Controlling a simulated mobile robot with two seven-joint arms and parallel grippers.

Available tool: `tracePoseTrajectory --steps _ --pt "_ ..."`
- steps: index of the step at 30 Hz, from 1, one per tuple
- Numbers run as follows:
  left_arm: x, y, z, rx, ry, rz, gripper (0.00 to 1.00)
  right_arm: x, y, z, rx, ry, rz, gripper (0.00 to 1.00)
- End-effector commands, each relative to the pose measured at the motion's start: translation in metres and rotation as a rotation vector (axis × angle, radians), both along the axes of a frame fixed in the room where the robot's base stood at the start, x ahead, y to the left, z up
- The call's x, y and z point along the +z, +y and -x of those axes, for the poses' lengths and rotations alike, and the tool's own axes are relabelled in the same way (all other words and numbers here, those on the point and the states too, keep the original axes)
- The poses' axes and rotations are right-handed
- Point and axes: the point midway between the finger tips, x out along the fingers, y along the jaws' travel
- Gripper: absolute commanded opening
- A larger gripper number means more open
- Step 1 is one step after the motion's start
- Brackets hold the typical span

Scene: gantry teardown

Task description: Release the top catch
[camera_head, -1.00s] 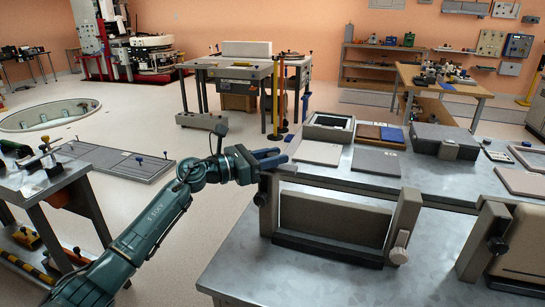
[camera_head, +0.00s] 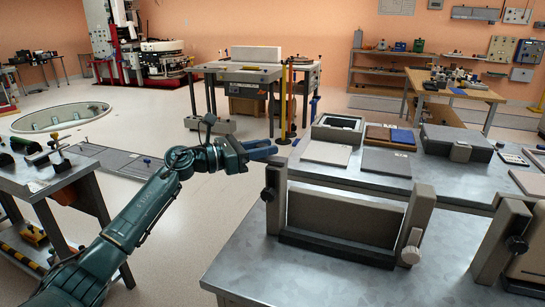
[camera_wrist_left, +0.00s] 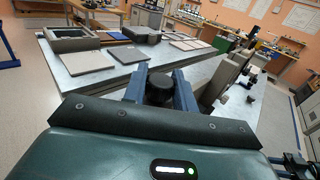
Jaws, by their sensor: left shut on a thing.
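My left gripper (camera_head: 264,150) is just above and left of the left post (camera_head: 277,195) of the grey bench frame. In the left wrist view its two blue fingers (camera_wrist_left: 160,95) are shut on a dark round knob (camera_wrist_left: 159,86). I cannot tell whether this knob is the top catch or whether it is still joined to the frame. A dark knob (camera_head: 267,195) shows on the side of the left post, below the gripper. The frame holds an upright grey panel (camera_head: 343,219) between its posts. The right post (camera_head: 416,222) has a pale knob (camera_head: 410,256). My right gripper is not in view.
The metal bench (camera_head: 245,270) has clear surface in front of the frame. Behind it lie an open-topped grey box (camera_head: 337,129), flat panels (camera_head: 326,153) and a grey case (camera_head: 457,146). A second frame (camera_head: 510,240) stands at the right.

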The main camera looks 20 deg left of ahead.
Motion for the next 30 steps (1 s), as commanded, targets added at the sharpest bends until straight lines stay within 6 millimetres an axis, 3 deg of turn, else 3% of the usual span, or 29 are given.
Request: tracePoseTrajectory --steps 5,6,13,23,30 --pt "0.000 0.004 -0.001 0.010 0.003 -0.003 0.00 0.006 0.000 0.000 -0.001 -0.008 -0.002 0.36" --pt "0.000 0.004 -0.001 0.011 0.003 -0.003 0.30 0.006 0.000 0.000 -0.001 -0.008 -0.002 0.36" --pt "0.000 0.003 -0.001 0.008 0.002 -0.002 0.49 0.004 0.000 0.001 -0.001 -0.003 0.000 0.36" --pt "-0.001 0.007 0.003 0.007 0.002 -0.002 0.49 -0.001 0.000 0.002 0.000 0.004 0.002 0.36" --pt "-0.004 0.039 0.033 0.009 0.005 -0.007 0.49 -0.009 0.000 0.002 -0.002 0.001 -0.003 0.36"
